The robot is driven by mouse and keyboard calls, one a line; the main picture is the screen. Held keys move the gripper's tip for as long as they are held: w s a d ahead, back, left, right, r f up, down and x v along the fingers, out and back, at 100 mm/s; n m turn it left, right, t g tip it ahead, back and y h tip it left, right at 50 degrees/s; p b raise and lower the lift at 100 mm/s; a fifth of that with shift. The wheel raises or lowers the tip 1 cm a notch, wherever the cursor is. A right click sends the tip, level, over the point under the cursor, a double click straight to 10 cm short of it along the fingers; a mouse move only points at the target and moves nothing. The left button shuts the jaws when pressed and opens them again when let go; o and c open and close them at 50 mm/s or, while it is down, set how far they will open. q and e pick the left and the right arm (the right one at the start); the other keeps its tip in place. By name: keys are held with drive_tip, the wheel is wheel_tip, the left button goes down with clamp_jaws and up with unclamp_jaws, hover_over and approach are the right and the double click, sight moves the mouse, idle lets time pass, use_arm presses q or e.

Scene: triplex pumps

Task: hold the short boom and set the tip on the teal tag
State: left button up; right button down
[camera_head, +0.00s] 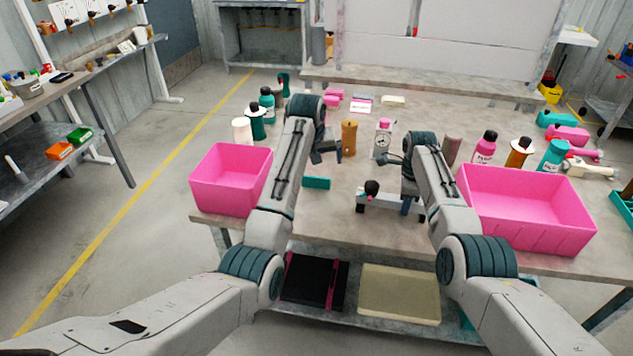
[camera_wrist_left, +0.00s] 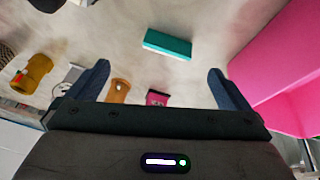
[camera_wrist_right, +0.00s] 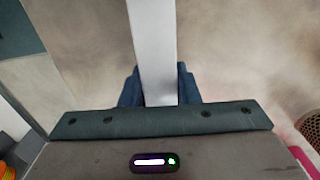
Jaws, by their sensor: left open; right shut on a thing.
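My left gripper (camera_head: 325,153) is open and empty, above and behind the tag.
A pink bin (camera_head: 230,185) stands at the table's left and a larger pink bin (camera_head: 530,225) at the right. Bottles, an orange cylinder (camera_head: 349,138) and a small dial scale (camera_head: 383,138) stand behind. The table between tag and boom is clear.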

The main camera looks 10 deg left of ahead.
use_arm(q)
drive_tip(key=a+m, duration=0.2)
hover_over(313, 180)
drive_tip(key=s, duration=0.2)
drive_tip(key=shift+m+y, duration=0.3)
drive_tip(key=shift+m, duration=0.1)
wheel_tip(313, 180, down, 6)
drive_tip(key=shift+s+d+f, duration=0.1)
drive_tip(key=shift+f, duration=0.05)
drive_tip(key=shift+w+d+f, duration=0.15)
drive_tip(key=shift+w+f, duration=0.5)
drive_tip(key=shift+f, duration=0.35)
drive_tip(key=shift+w+d+f, duration=0.1)
drive_tip(key=shift+w+f, duration=0.55)
drive_tip(key=shift+f, duration=0.3)
drive_tip(key=shift+w+f, duration=0.15)
drive_tip(key=shift+f, duration=0.25)
drive_tip(key=shift+c, duration=0.4)
drive_tip(key=c, duration=0.9)
